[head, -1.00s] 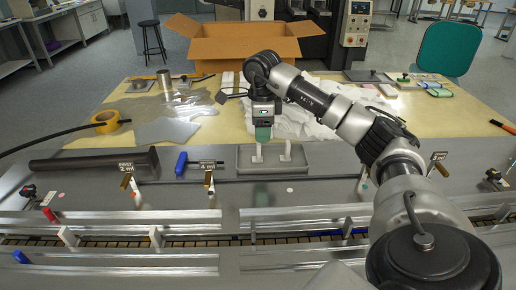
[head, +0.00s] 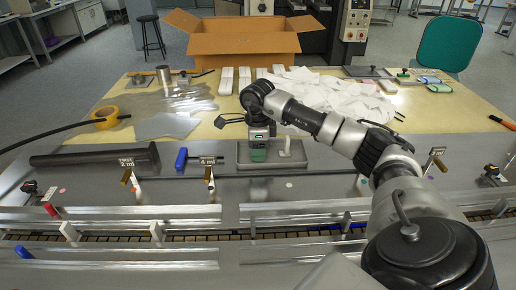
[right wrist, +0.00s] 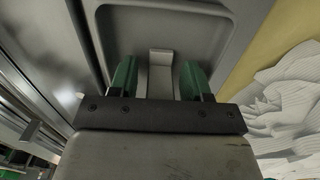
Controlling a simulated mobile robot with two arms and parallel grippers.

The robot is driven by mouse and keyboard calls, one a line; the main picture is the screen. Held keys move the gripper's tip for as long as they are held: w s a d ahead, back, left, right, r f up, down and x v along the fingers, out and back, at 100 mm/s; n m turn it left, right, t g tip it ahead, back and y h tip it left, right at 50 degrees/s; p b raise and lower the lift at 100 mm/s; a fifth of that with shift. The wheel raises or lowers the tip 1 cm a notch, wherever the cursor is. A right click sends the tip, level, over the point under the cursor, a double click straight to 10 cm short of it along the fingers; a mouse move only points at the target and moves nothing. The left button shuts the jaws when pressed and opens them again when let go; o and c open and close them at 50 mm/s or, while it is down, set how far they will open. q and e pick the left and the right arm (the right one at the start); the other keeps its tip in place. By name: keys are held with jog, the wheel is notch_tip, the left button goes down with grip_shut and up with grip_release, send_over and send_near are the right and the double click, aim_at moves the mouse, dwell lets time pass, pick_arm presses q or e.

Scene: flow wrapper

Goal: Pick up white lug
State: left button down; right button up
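A shallow grey tray (head: 247,164) lies on the metal deck in the middle of the head view. One white lug (head: 285,148) stands in its right part, apart from my gripper. My right gripper (head: 258,155) points down into the tray's left part and hides the other lug there. In the right wrist view that lug (right wrist: 160,72) lies between the two green fingers of the gripper (right wrist: 159,82). The fingers are open, with a gap visible on each side of the lug. My left gripper is not in view.
A pile of white sheets (head: 330,98) lies on the table behind the tray, under my right arm. A blue-handled tool (head: 182,160) and a dark roll (head: 95,159) lie to the left. Metal guide rails (head: 340,217) run in front. A cardboard box (head: 240,40) stands behind.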

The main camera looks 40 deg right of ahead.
jog(key=c, duration=0.8)
jog(key=shift+r, duration=0.15)
jog(key=shift+r, duration=0.25)
notch_tip(320, 180, up, 4)
jog(key=shift+s+f, duration=0.15)
jog(key=s+a+r, duration=0.1)
jog(key=s+r, duration=0.1)
jog(key=s, duration=0.1)
jog(key=s+a+r+b, duration=0.1)
jog(key=s+r, duration=0.1)
jog(key=s, duration=0.2)
jog(key=s+r, duration=0.2)
jog(key=s, duration=0.2)
jog(key=shift+a+r, duration=0.3)
jog(key=shift+a, duration=0.1)
